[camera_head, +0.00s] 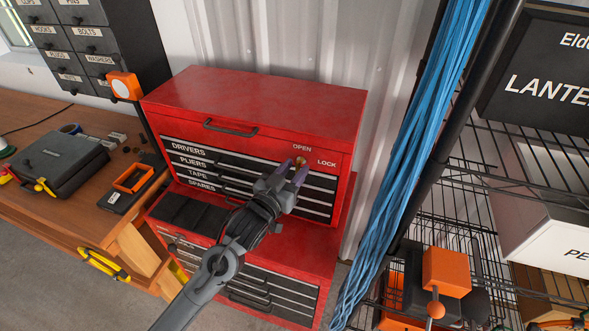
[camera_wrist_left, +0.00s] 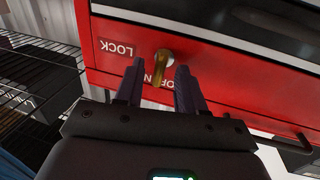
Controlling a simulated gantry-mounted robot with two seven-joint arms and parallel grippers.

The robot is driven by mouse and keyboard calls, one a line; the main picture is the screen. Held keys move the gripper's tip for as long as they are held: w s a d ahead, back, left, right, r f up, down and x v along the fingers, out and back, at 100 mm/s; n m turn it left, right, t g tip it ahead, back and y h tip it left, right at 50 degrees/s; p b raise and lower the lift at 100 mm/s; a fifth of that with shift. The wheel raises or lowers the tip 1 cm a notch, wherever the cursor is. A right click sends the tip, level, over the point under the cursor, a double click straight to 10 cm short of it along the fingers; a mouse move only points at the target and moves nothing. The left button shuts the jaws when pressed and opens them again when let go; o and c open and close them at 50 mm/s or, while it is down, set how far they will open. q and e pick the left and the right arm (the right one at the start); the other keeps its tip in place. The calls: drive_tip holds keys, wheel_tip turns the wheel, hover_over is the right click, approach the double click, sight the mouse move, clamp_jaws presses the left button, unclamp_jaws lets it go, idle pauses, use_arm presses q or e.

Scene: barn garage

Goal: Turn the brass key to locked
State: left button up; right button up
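The brass key (camera_head: 300,161) sits in the lock on the red tool chest's (camera_head: 262,103) front, near the OPEN and LOCK labels. In the left wrist view the key (camera_wrist_left: 160,70) points toward the partly covered OPEN label, with the upside-down LOCK label (camera_wrist_left: 117,48) to its left. My left gripper (camera_head: 291,170) is at the chest front, just by the key. In the left wrist view its fingers (camera_wrist_left: 160,67) are apart, one on each side of the key, with gaps visible. I cannot tell how deep the key is between them. My right gripper is out of view.
A wooden bench (camera_head: 40,200) with a dark case (camera_head: 60,160) stands at left. Blue cables (camera_head: 425,130) and a wire shelf (camera_head: 530,185) stand at right. Corrugated wall is behind the chest.

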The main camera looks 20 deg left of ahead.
use_arm(q)
drive_tip(key=shift+w, duration=0.25)
drive_tip(key=shift+c, duration=0.3)
clamp_jaws()
